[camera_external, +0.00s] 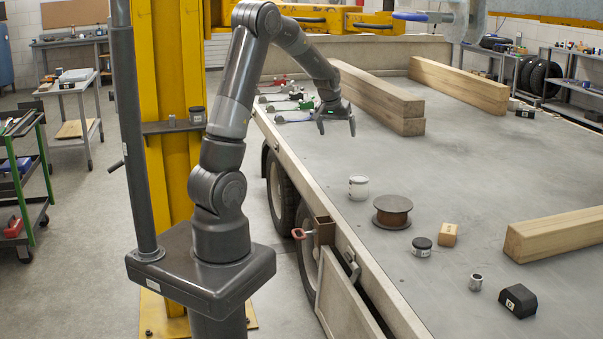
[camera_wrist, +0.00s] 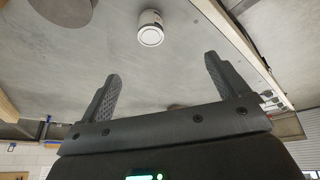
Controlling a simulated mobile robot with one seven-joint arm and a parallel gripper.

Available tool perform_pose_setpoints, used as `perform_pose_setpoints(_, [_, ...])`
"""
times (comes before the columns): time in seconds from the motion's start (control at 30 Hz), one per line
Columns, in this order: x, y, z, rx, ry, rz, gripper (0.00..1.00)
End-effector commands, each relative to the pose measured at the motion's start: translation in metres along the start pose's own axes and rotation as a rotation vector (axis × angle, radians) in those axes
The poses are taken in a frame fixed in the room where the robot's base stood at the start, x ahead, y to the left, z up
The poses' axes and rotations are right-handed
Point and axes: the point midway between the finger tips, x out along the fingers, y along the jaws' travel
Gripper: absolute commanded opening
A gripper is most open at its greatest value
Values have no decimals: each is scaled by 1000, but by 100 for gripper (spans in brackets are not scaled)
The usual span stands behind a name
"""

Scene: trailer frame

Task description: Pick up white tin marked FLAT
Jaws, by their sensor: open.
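A white tin (camera_external: 358,189) stands upright on the trailer deck near its left edge, beside a brown spool. Its marking is too small to read. It also shows in the wrist view (camera_wrist: 150,30), at the top centre, beyond the fingertips. My gripper (camera_external: 337,124) is open and empty above the deck, up and to the left of the tin in the outside view. Its two fingers stand wide apart in the wrist view (camera_wrist: 162,68). Nothing is between them in contact.
The brown spool (camera_external: 393,211) stands right of the white tin. A dark-lidded jar (camera_external: 421,247), a small box (camera_external: 447,235), a metal cup (camera_external: 475,283) and a black block (camera_external: 517,301) lie nearer. Timber beams (camera_external: 375,95) lie behind. The deck's middle is clear.

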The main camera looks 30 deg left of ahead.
Motion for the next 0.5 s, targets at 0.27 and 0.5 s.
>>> perform_pose_setpoints(0.27, [110,25,-21,-3,-13,-37,92])
perform_pose_setpoints(0.5, [175,38,-23,2,-11,-59,92])
